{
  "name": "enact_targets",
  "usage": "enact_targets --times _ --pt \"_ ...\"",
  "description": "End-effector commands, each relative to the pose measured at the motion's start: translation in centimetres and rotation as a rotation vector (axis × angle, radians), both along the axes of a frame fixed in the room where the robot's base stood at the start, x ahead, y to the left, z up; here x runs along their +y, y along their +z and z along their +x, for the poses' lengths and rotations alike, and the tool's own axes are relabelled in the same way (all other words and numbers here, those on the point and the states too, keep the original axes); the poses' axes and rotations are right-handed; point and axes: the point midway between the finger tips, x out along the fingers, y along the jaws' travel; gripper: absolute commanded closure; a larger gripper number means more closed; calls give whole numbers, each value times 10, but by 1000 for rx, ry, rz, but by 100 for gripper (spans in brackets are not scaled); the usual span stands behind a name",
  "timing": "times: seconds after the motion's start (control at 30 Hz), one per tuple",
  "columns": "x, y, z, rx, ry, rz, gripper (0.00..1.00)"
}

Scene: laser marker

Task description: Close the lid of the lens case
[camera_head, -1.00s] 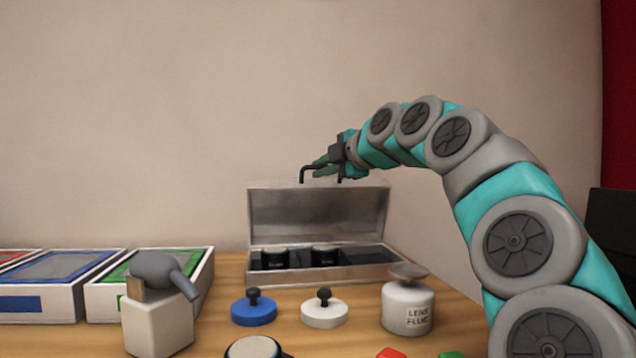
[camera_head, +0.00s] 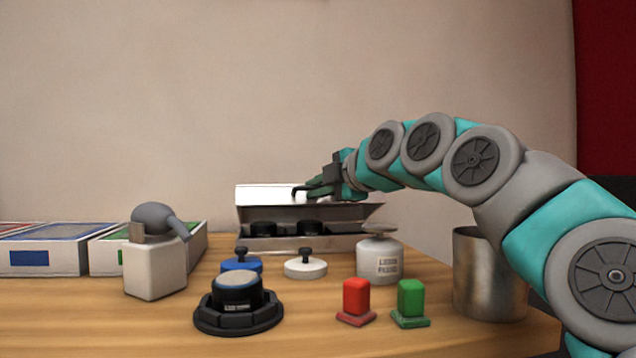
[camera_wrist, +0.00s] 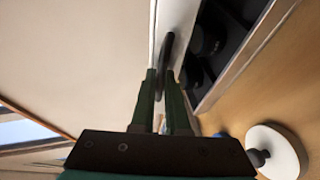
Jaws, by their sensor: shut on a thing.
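The grey metal lens case (camera_head: 345,245) stands at the back of the table against the wall. Its lid (camera_head: 262,196) is partly lowered, tilted forward over the case with a gap at the front. Two black round pieces (camera_head: 262,229) show inside the case. My gripper (camera_head: 322,187) is at the lid's outer side, shut on the dark bar handle. In the wrist view the handle (camera_wrist: 165,60) runs between the green fingers, beside the pale lid edge. The fingers partly hide the handle in the head view.
In front of the case are a blue knobbed disc (camera_head: 241,264), a white knobbed disc (camera_head: 305,268) and a white lens jar (camera_head: 380,262). A metal cup (camera_head: 488,280), red block (camera_head: 356,296) and green block (camera_head: 410,298) are right. Trays (camera_head: 45,260) and a dispenser (camera_head: 155,265) are left.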

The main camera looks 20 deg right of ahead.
Motion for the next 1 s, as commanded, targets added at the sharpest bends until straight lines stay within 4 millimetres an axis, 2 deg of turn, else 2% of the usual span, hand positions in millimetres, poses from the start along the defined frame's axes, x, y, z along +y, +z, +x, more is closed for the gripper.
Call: enact_targets --times 0.2,0.63,0.67,0.7,0.9,1.0 --pt "1 -9 0 3 0 -1 100" --pt "1 -9 0 2 0 0 100" --pt "1 -9 0 2 0 0 87" --pt "1 -9 0 2 0 0 82" --pt "1 -9 0 0 0 0 60" --pt "1 -8 0 0 0 0 58"
